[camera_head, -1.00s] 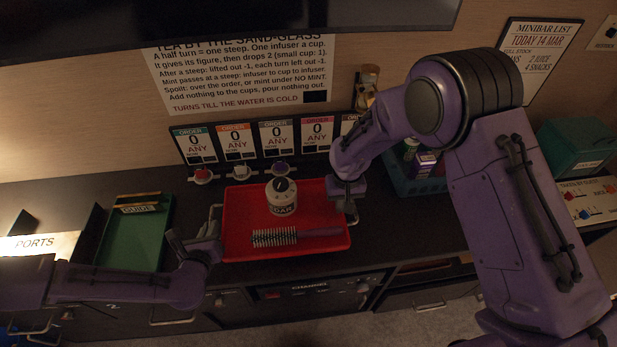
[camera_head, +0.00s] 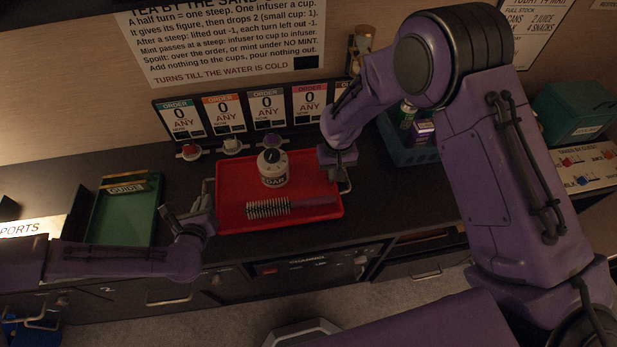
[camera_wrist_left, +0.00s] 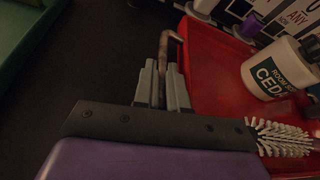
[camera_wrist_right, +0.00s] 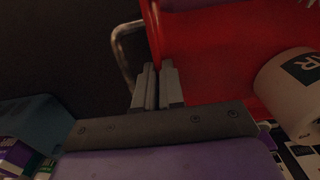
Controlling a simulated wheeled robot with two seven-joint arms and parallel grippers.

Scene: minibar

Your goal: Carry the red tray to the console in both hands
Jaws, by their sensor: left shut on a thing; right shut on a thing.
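The red tray (camera_head: 230,215) is over the dark counter in the head view, carrying a white jar labelled CEDAR (camera_head: 273,170) and a bristle brush (camera_head: 268,208). The jar stands upright and the brush lies flat. My left gripper (camera_head: 206,203) is shut on the tray's left wire handle, which shows between its fingers in the left wrist view (camera_wrist_left: 164,50). My right gripper (camera_head: 342,170) is shut on the right handle, seen in the right wrist view (camera_wrist_right: 122,45). I cannot tell whether the tray is clear of the counter. I cannot tell which surface is the console.
A green tray (camera_head: 112,225) with a guide lies left on the counter. Order cards (camera_head: 224,115) and small coloured-top items (camera_head: 232,146) stand behind the red tray. A teal basket (camera_head: 405,150) with cans stands right, beyond my right gripper. A teal box (camera_head: 575,112) is farther right.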

